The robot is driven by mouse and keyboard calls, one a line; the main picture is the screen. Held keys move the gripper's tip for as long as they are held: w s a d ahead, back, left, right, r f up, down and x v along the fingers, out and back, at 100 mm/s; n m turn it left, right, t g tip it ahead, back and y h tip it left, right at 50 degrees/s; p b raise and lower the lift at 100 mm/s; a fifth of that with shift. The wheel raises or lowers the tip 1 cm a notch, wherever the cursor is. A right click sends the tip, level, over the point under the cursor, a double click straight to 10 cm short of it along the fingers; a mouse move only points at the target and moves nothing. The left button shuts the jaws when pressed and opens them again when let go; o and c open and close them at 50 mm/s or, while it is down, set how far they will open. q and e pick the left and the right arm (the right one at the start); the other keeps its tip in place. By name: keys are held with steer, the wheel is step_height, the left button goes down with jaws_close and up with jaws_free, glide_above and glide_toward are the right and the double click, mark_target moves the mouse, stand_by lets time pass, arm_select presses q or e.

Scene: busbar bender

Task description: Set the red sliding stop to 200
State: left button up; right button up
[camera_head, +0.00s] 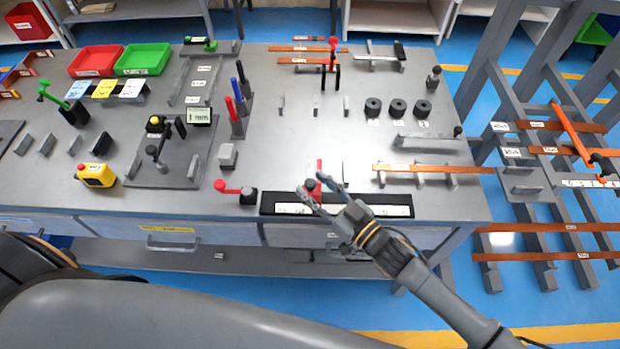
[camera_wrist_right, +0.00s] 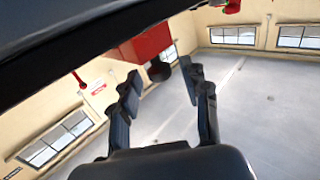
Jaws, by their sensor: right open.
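The red sliding stop (camera_head: 312,187) sits on the long black rail with a white scale (camera_head: 372,211) at the table's front edge, left of the rail's middle. The scale's numbers are too small to read. My right gripper (camera_head: 308,182) is open, its two fingers reaching in from the right around or just above the stop; contact cannot be told. In the right wrist view the open fingers (camera_wrist_right: 163,92) show, with a red block (camera_wrist_right: 143,45) and a dark round knob beyond them; whether this is the stop is unclear. My left gripper is out of view.
A red-handled lever (camera_head: 232,187) lies just left of the rail. An orange bar on supports (camera_head: 430,169) stands behind the rail at right. A yellow box with a red button (camera_head: 95,175) stands at left. Racks with bars stand beyond the table's right end.

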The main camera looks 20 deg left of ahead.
steer(key=shift+x, duration=1.05)
jaws_close()
steer(key=shift+w+f, duration=0.1)
jaws_free()
steer(key=shift+d, duration=0.1)
